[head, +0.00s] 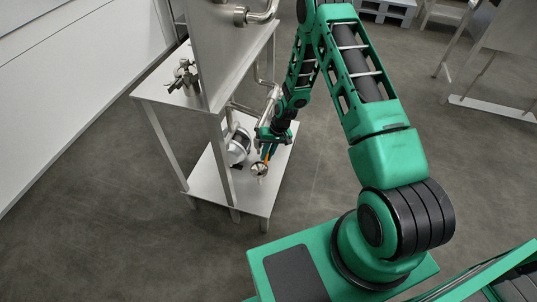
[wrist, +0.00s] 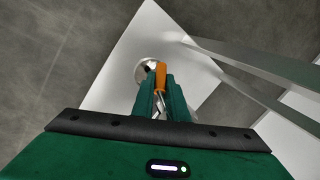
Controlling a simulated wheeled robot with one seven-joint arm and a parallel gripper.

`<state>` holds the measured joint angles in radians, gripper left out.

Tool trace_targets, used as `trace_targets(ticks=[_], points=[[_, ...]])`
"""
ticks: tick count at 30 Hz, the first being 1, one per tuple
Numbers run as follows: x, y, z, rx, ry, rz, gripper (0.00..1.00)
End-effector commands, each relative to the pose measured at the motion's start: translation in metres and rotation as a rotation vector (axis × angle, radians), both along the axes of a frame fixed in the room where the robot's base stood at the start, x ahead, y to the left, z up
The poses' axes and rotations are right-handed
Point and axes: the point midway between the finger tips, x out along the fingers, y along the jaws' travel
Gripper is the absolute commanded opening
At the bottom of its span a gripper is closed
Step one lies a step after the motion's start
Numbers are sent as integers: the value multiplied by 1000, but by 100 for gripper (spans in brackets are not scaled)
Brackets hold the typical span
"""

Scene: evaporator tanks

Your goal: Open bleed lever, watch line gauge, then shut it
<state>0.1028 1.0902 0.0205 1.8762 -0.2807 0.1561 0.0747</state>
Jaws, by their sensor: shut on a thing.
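The bleed lever shows as an orange handle (wrist: 161,77) between the fingertips of my gripper (wrist: 162,88) in the wrist view. A sliver of the orange lever (head: 265,154) also shows in the head view, at my gripper (head: 267,146) by the lower shelf of the metal stand. The gripper is shut on the lever. A round silver fitting (head: 259,168) sits just below the fingertips; it also shows behind the handle in the wrist view (wrist: 144,69). I cannot tell if it is the line gauge, and no dial can be read.
The metal stand has a lower shelf (head: 205,175) and an upper shelf (head: 152,90) with small fittings (head: 183,76). Stand legs (head: 222,155) and pipes (head: 269,90) are close by. The floor (head: 340,200) to the right is clear.

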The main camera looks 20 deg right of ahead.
Motion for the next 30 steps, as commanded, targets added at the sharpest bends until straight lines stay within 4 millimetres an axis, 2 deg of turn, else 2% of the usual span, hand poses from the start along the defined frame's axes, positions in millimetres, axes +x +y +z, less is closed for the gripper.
trace_targets(ticks=[6,20,21,22,30], points=[[-2,8,2,41,53,8,0],[-2,13,2,46,64,12,0],[-2,13,2,46,64,13,18],[-2,13,2,46,64,13,21],[-2,14,3,47,64,14,21]])
